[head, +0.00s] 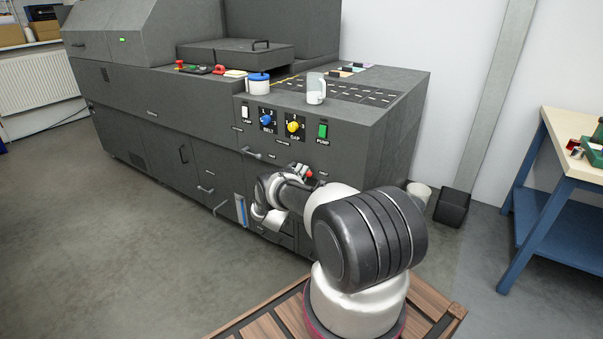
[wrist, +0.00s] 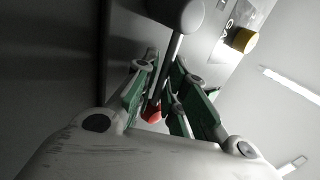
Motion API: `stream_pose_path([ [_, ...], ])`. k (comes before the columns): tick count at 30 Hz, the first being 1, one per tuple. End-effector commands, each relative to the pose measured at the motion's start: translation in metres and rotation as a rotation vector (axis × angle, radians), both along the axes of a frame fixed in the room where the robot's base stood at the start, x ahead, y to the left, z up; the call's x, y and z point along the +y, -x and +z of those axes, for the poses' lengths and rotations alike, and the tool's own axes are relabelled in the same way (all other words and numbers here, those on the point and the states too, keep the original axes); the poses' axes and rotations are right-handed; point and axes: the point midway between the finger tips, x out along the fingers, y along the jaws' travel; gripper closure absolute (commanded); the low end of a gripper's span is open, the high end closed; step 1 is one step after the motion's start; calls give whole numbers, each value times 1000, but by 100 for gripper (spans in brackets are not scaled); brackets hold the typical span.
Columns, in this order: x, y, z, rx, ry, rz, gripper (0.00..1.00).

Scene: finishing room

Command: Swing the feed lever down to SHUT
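The feed lever shows in the wrist view as a thin silver rod (wrist: 169,62) running from a round grey hub (wrist: 176,12) down to a red knob (wrist: 152,114). My gripper (wrist: 165,68) has its green-padded fingers on both sides of the rod and knob. The fingers look parted, with a gap around the rod; I cannot tell if either one touches it. In the head view my gripper (head: 301,171) is at the machine's front face, below the switches, with a bit of red beside it. My arm hides most of the lever and any SHUT mark there.
The grey machine (head: 160,125) carries a blue knob (head: 267,120), a yellow knob (head: 293,126) and a green pump switch (head: 323,131) above my gripper. A workbench (head: 570,150) is at right. Open floor lies left.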

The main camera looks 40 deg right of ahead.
Motion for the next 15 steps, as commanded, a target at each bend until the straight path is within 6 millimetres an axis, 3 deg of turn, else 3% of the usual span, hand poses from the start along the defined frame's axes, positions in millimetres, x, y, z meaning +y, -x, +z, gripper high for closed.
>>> stream_pose_path([
  [10, 1, 0, -1, 2, 1, 1, 80],
  [15, 17, 4, -12, 5, 0, 4, 80],
])
